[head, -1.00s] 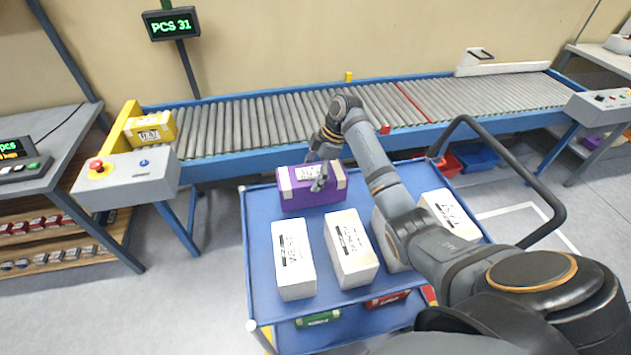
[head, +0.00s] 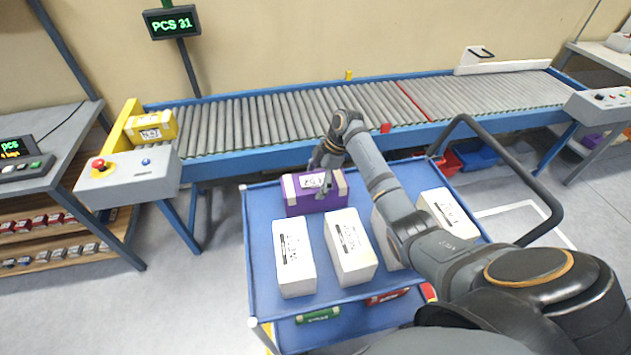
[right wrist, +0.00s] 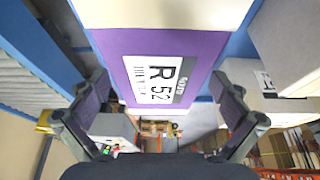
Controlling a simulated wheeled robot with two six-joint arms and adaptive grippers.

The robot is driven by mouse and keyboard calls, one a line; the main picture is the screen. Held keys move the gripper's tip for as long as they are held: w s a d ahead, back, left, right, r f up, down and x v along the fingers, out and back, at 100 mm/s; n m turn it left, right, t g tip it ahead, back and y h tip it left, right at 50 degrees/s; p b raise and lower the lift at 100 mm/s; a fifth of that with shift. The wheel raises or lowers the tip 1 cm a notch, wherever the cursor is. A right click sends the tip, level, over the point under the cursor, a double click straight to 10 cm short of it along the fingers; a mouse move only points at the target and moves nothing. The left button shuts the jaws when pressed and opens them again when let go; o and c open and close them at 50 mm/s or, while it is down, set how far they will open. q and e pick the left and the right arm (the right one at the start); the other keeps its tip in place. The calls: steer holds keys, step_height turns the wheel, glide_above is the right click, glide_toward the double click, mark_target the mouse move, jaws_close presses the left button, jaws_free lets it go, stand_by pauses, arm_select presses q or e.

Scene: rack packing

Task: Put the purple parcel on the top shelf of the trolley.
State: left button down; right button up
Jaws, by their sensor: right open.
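The purple parcel (head: 303,205), with cream ends and a white label, sits on the blue top shelf of the trolley (head: 262,232), at its back left edge. It looks level and appears to rest on the shelf. My right gripper (head: 324,178) is over the parcel, open. In the right wrist view the parcel (right wrist: 208,52) and its R 52 label lie between and ahead of the spread fingers (right wrist: 160,88). Whether a finger still touches it I cannot tell. My left gripper is not in view.
Several white boxes (head: 350,255) stand in a row in front of the parcel, partly hidden by my right arm. A roller conveyor (head: 270,120) with a yellow parcel (head: 152,128) runs behind the trolley. The trolley's dark handle (head: 548,190) rises at right.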

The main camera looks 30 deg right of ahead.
steer(key=b+v, duration=0.2)
steer(key=v, duration=1)
steer(key=shift+r, duration=0.1)
